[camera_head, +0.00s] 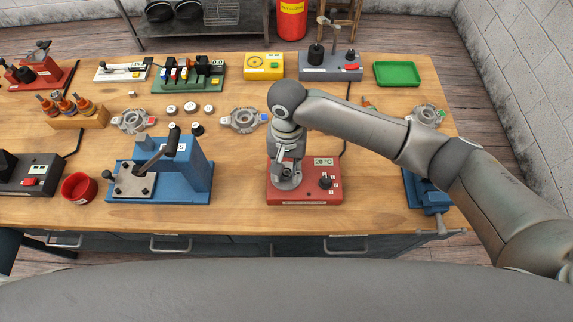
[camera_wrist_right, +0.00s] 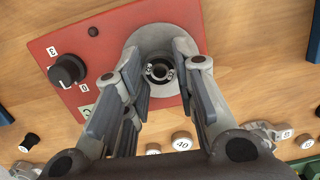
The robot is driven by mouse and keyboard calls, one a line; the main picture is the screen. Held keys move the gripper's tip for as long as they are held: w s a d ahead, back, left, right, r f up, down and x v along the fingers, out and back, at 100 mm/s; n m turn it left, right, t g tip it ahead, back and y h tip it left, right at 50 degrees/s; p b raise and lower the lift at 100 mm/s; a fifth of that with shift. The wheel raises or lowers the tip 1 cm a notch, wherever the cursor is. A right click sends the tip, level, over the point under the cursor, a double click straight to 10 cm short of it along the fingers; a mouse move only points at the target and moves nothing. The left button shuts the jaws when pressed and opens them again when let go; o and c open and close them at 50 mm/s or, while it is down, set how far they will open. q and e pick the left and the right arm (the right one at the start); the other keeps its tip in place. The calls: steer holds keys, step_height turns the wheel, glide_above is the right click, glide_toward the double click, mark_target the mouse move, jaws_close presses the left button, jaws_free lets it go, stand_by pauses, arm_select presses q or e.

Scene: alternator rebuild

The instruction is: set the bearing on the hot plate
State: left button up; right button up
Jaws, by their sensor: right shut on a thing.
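The hot plate (camera_head: 306,194) is a red box with a round grey heating disc, a black knob and a display reading 20 °C, at the front middle of the bench. In the right wrist view the disc (camera_wrist_right: 147,38) lies beyond my fingertips. My right gripper (camera_head: 287,172) points down over the disc. Its fingers (camera_wrist_right: 160,72) are shut on the bearing (camera_wrist_right: 159,72), a small metal ring with a dark bore. The bearing is over the disc; I cannot tell whether it touches it. In the head view the fingers hide the bearing. My left gripper is out of view.
A blue press (camera_head: 196,172) stands left of the hot plate, with a red bowl (camera_head: 78,188) beyond it. A blue vise (camera_head: 432,196) is at the right front edge. A metal housing (camera_head: 243,120) and several white-topped discs lie behind. Bare wood separates the hot plate and vise.

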steer(key=shift+f+p, duration=0.1)
steer(key=shift+p, duration=0.2)
stand_by(0.6)
steer(key=o, duration=1.1)
step_height(320, 180, up, 3)
steer(key=p, duration=0.3)
steer(key=shift+p, duration=0.4)
steer(key=shift+r+p, duration=0.95)
steer(key=shift+r, duration=1.55)
steer(key=shift+f, duration=0.1)
